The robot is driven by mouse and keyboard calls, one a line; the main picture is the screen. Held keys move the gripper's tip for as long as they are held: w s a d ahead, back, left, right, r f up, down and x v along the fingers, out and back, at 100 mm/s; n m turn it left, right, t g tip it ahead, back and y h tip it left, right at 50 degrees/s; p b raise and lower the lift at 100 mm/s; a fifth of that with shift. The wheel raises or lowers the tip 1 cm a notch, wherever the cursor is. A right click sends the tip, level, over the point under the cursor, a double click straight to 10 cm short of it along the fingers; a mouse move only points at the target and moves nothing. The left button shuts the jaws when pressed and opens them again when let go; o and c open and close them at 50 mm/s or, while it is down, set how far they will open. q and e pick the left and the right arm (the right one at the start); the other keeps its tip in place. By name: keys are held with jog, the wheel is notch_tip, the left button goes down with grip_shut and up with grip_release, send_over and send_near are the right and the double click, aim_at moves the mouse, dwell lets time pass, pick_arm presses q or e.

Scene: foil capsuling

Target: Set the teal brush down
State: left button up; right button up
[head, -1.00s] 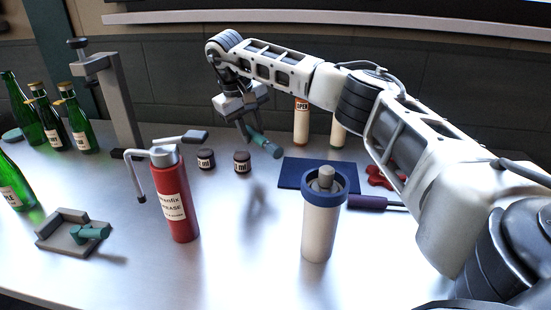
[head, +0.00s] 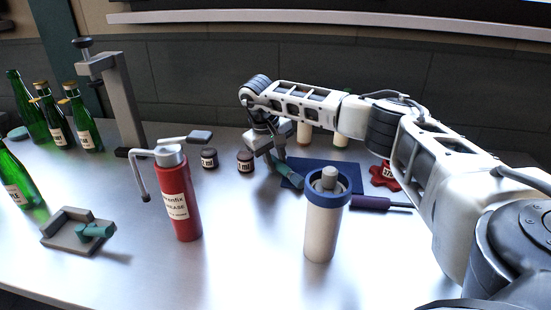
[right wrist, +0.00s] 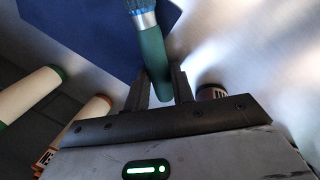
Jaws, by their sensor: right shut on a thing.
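The teal brush shows in the head view (head: 291,177) and in the right wrist view (right wrist: 152,60), where its teal handle ends in a metal band and blue bristles. My right gripper (head: 276,167) is shut on the handle; its two fingers sit on either side of it in the right wrist view (right wrist: 160,88). The brush is tilted, with its bristle end over the dark blue mat (head: 325,168). I cannot tell whether it touches the mat. My left gripper is not in view.
A white canister with a blue collar (head: 322,225) stands just in front of the mat. A red grease bottle (head: 178,205), two small dark jars (head: 245,162), a purple-handled tool (head: 372,203) and a red part (head: 385,175) are nearby. Green bottles (head: 57,130) stand left.

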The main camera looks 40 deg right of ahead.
jog(key=shift+f, duration=0.15)
jog(key=o, duration=1)
jog(key=v, duration=1.2)
jog(key=shift+r, duration=0.2)
